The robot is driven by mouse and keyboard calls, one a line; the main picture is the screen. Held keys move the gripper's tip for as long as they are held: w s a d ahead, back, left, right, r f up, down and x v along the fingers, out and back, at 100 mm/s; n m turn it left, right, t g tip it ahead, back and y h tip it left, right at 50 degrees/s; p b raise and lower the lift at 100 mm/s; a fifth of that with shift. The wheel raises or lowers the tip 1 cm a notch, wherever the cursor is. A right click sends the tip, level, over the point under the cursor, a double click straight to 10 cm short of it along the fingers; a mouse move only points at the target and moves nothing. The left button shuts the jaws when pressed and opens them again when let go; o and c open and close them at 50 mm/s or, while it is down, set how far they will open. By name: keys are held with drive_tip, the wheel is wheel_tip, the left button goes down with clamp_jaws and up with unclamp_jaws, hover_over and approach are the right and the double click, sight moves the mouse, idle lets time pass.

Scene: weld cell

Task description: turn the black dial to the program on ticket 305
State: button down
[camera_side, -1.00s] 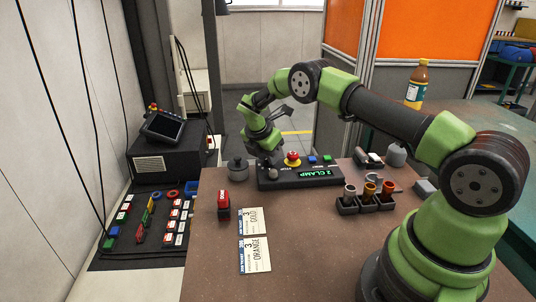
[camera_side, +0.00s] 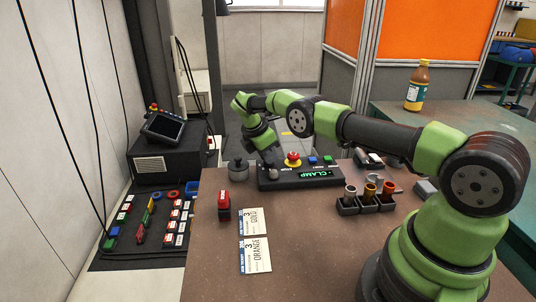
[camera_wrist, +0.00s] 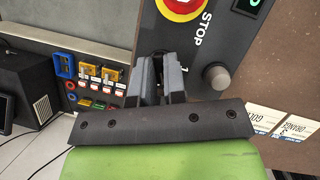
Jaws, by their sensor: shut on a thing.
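A black control box (camera_side: 345,178) with a lit green display (camera_side: 316,174) stands at the back of the table. The display reads CLAMP; I cannot make out a numeral. My gripper (camera_wrist: 160,75) is shut on the black dial at the box's left end, beside the STOP button. The dial is mostly hidden by the fingers, and its pointer does not show. A grey round knob (camera_wrist: 216,76) is next to the fingers, apart from them. Two tickets lie flat on the table: one reads 3 GOLD (camera_side: 252,221), one 3 ORANGE (camera_side: 255,255). Their ticket numbers are too small to read.
The red STOP button (camera_side: 293,158) is close to my gripper. A black holder (camera_side: 366,207) with several cylinders stands to the right. The front middle of the table is clear.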

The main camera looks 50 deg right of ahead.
drive_tip(key=shift+s+d+f+m, duration=0.2)
drive_tip(key=shift+d+m, duration=0.05)
drive_tip(key=shift+m, duration=0.05)
drive_tip(key=c, duration=1.2)
unclamp_jaws()
drive_tip(key=shift+a, duration=0.1)
drive_tip(key=shift+r, duration=0.1)
drive_tip(key=shift+w+a+r, duration=0.1)
drive_tip(key=shift+r, duration=0.05)
drive_tip(key=r, duration=0.6)
drive_tip(key=a+r, duration=0.1)
drive_tip(key=r, duration=0.2)
drive_tip(key=shift+w+r, duration=0.15)
drive_tip(key=shift+r, duration=0.05)
